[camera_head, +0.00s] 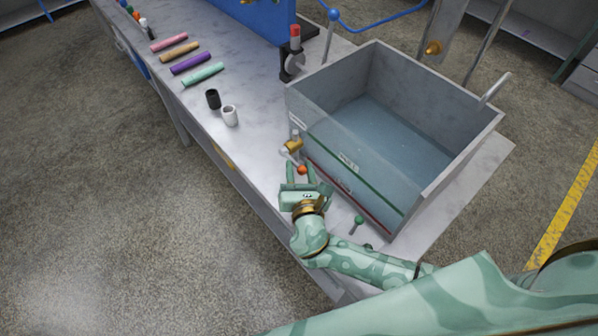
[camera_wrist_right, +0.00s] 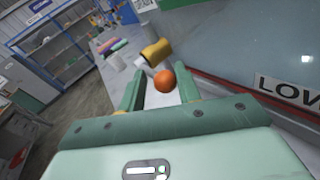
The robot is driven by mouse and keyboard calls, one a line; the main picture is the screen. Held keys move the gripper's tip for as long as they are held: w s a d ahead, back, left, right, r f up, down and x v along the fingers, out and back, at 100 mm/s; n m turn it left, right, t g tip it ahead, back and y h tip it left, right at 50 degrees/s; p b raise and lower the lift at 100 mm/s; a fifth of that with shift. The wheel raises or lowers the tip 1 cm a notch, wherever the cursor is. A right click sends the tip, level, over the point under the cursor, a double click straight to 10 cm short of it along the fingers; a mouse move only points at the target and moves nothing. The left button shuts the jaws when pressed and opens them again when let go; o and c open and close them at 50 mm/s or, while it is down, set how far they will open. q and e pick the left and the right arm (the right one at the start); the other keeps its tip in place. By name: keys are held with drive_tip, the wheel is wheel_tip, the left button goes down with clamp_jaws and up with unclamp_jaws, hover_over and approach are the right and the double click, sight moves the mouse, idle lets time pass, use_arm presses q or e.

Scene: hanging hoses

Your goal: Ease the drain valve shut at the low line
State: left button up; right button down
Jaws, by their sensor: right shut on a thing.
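The drain valve has a brass body (camera_head: 292,146) on a short pipe at the tank's near left corner, and an orange ball knob (camera_head: 302,170) on its pale lever. In the right wrist view the brass body (camera_wrist_right: 156,52) lies just beyond the orange knob (camera_wrist_right: 165,81), which sits between my fingers. My right gripper (camera_head: 301,177) is shut on the valve's lever knob; the exact finger contact is hard to see. The grey tank (camera_head: 460,158) holds clear bluish water, with a green line on its front. A sign beginning "LOW" (camera_wrist_right: 291,92) shows on the tank. My left gripper is out of view.
The grey bench (camera_head: 205,105) carries a black cup (camera_head: 213,98), a white cup (camera_head: 230,116) and several coloured rolls at the left. A green-knobbed lever (camera_head: 359,219) stands right of my gripper. A red-topped fitting (camera_head: 294,45) stands behind the tank's left corner.

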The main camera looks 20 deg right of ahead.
drive_tip(key=c, duration=1)
unclamp_jaws()
drive_tip(key=shift+f, duration=0.1)
drive_tip(key=shift+w, duration=0.1)
drive_tip(key=s+a, duration=0.1)
drive_tip(key=s, duration=0.4)
drive_tip(key=s+a+r, duration=0.1)
drive_tip(key=s, duration=0.4)
drive_tip(key=s+a+p, duration=0.1)
drive_tip(key=s, duration=0.5)
drive_tip(key=shift+r, duration=0.2)
